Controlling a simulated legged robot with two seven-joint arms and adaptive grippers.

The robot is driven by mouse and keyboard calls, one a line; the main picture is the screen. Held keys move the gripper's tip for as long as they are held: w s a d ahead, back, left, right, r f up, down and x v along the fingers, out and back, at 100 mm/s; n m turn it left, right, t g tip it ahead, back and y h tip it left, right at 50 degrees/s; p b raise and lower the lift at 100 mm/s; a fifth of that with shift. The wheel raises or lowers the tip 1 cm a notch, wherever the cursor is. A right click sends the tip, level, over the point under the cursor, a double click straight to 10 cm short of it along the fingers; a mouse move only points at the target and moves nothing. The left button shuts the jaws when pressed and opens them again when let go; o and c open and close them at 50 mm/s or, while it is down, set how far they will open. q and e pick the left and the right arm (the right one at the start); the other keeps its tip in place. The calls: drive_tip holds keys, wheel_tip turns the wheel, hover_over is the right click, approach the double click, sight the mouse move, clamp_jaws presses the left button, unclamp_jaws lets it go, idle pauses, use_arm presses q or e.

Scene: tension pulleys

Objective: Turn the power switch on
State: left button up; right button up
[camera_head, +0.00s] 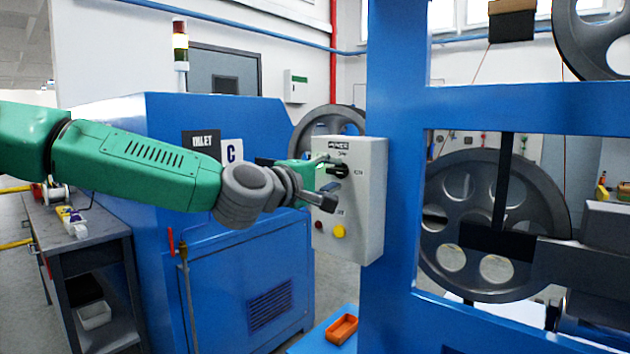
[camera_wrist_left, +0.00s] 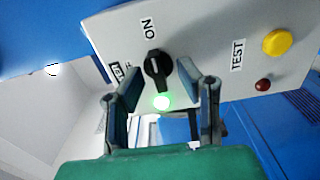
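The power switch is a black rotary knob (camera_head: 341,170) on the grey control box (camera_head: 368,205); in the left wrist view the knob (camera_wrist_left: 158,70) has its long side lined up towards the ON label (camera_wrist_left: 149,28). A green lamp (camera_wrist_left: 161,102) glows beside it. My left gripper (camera_head: 331,181) is open in front of the box. In the left wrist view its fingers (camera_wrist_left: 170,88) are apart, one on each side of the knob's lower end and the lamp. Touch with the knob cannot be told. My right gripper is out of view.
A yellow button (camera_head: 339,231) and a small red button (camera_wrist_left: 263,85) sit lower on the box. A blue frame post (camera_head: 392,90) stands directly right of it. A blue machine cabinet (camera_head: 245,250) is behind my arm. An orange tray (camera_head: 342,329) lies below.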

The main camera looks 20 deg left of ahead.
use_arm(q)
drive_tip(key=v, duration=1)
drive_tip(key=shift+s, duration=0.4)
drive_tip(key=shift+a+f, duration=0.1)
drive_tip(key=s+d+f+m+g+y, duration=0.1)
drive_tip(key=s+f+m+g, duration=0.15)
drive_tip(key=f, duration=0.95)
drive_tip(key=s+d+f+m+g, duration=0.2)
drive_tip(key=s+f+g, duration=0.15)
drive_tip(key=f, duration=0.75)
drive_tip(key=s+d+f+m+g+y, duration=0.1)
drive_tip(key=s+f+m+g, duration=0.15)
drive_tip(key=f, duration=0.95)
drive_tip(key=s+a+f+m+g+y, duration=0.2)
drive_tip(key=s+a+f+m+g, duration=0.1)
drive_tip(key=s+f, duration=0.6)
drive_tip(key=s+a+f+m+g+y, duration=0.2)
drive_tip(key=s+a+f+m+g, duration=0.2)
drive_tip(key=s+f, duration=0.6)
drive_tip(key=s+a+g, duration=0.1)
drive_tip(key=s, duration=0.7)
drive_tip(key=shift+a+f, duration=0.25)
drive_tip(key=shift+a, duration=0.1)
drive_tip(key=shift+w, duration=0.1)
